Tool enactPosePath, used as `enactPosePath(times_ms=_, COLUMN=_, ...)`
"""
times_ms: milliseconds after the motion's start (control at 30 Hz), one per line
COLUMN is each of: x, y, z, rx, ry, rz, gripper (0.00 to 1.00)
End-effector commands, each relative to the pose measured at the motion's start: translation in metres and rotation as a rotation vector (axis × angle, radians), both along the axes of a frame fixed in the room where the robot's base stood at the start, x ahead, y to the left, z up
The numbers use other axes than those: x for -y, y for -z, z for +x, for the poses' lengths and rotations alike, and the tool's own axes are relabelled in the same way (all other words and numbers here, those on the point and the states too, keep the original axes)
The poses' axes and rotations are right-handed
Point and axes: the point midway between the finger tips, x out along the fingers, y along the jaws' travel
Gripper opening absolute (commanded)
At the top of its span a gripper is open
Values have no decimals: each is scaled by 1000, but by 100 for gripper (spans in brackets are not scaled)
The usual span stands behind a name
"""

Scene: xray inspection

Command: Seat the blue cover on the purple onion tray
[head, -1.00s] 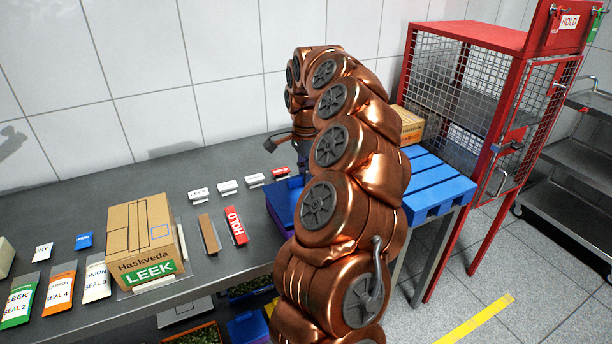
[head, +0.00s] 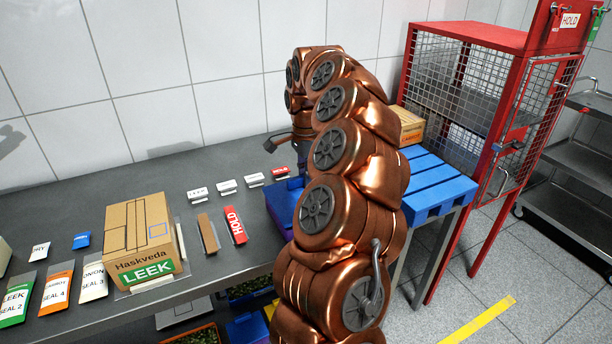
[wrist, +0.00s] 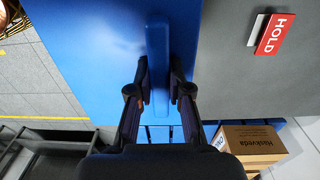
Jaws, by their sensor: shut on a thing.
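The blue cover (wrist: 95,55) fills much of the wrist view, a flat panel with a raised bar-shaped handle (wrist: 158,60). My gripper (wrist: 159,92) is shut on this handle, one finger on each side. In the head view a blue and purple box shape (head: 281,206) sits on the bench, partly behind my arm. It appears to be the purple onion tray, but my arm hides much of it. My gripper is hidden there too. I cannot tell whether the cover touches the tray.
A Haskveda LEEK carton (head: 140,240) stands on the bench at left, near a red HOLD block (head: 235,225). Several small labels line the bench back. A blue slatted stand (head: 435,185) and a red mesh cage (head: 465,90) are at right.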

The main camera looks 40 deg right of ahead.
Motion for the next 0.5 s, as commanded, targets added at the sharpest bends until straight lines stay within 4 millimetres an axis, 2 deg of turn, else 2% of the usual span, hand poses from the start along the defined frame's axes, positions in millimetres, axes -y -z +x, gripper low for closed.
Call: enactPosePath(times_ms=500, x=0, y=11, z=0, rx=1, ry=0, rz=0, gripper=0)
